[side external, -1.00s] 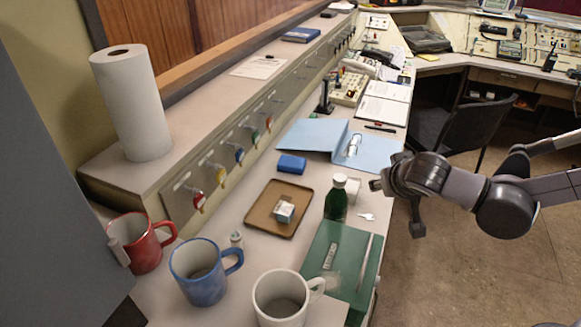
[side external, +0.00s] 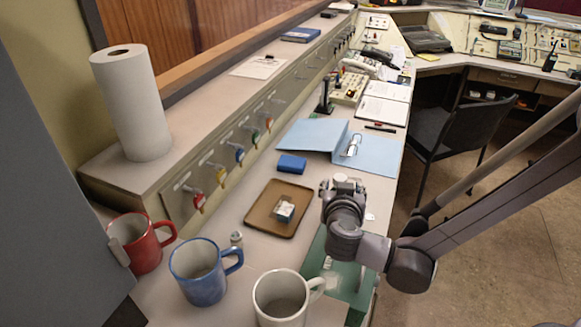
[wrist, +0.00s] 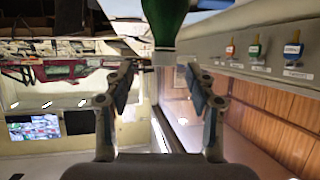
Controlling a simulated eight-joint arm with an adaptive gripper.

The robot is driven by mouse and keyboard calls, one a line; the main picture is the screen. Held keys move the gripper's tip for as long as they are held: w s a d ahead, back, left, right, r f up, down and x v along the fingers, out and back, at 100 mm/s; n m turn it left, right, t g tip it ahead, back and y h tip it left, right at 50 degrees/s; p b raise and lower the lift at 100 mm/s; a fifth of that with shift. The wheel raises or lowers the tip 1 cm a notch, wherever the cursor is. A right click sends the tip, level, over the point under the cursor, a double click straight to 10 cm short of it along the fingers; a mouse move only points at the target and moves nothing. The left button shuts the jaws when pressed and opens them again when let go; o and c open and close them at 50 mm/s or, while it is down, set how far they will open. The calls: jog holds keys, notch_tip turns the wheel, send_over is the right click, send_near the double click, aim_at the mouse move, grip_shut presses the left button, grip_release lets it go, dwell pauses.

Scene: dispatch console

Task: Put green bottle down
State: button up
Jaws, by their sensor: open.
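The green bottle (wrist: 166,18) shows at the top middle of the wrist view, cut off by the frame edge, just beyond the gap between my fingers. My gripper (wrist: 158,78) is open, with a finger on each side and nothing between the pads. In the side external view my gripper (side external: 343,190) is over the desk, right of the brown tray, and its wrist hides the bottle. I cannot tell whether the fingers touch the bottle.
A green box (side external: 345,280) lies in front of my wrist. The brown tray (side external: 262,222) holds a small carton (side external: 284,210). White mug (side external: 281,300), blue mug (side external: 203,272) and red mug (side external: 138,243) stand at the front. A blue folder (side external: 312,134) lies behind.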

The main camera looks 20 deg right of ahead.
jog(key=x, duration=0.6)
jog(key=shift+a+f, duration=0.2)
jog(key=shift+a, duration=0.1)
grip_shut()
